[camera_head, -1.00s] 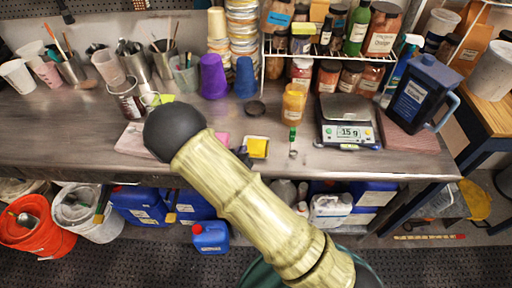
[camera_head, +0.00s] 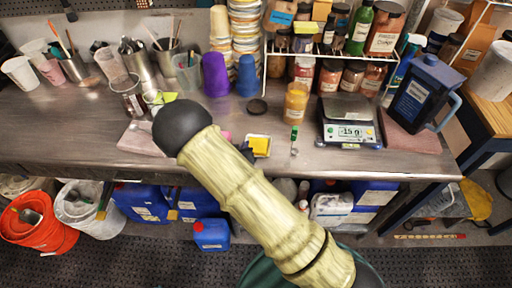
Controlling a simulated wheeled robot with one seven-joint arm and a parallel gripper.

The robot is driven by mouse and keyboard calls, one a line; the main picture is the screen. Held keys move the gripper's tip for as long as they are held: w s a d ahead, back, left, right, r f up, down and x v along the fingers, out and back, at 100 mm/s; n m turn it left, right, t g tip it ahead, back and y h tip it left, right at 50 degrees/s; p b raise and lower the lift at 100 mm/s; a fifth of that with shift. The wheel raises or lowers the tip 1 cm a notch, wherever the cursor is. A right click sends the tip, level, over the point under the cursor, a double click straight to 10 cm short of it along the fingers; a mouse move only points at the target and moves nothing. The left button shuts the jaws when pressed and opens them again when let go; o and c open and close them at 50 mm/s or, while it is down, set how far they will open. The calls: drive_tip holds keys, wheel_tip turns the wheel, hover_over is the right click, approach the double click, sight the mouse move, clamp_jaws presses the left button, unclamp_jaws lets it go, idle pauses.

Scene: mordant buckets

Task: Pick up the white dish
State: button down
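The white dish (camera_head: 251,154) is small and square, with something yellow on it. It sits near the front edge of the steel bench, just right of my arm. My arm, pale with a dark rounded joint, reaches up from the lower right across the bench edge. A small dark part (camera_head: 246,151) shows between the arm and the dish and may be my gripper. The arm hides most of it, so I cannot see the fingers or whether they touch the dish.
A green-topped vial or spoon (camera_head: 294,134) and an orange-yellow jar (camera_head: 296,104) stand right of the dish. A scale (camera_head: 348,122) and a dark blue jug (camera_head: 422,92) are farther right. Purple (camera_head: 214,75) and blue cups (camera_head: 246,77) stand behind.

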wheel_tip(320, 180, up, 10)
drive_tip(key=shift+b, duration=0.5)
idle(0.7)
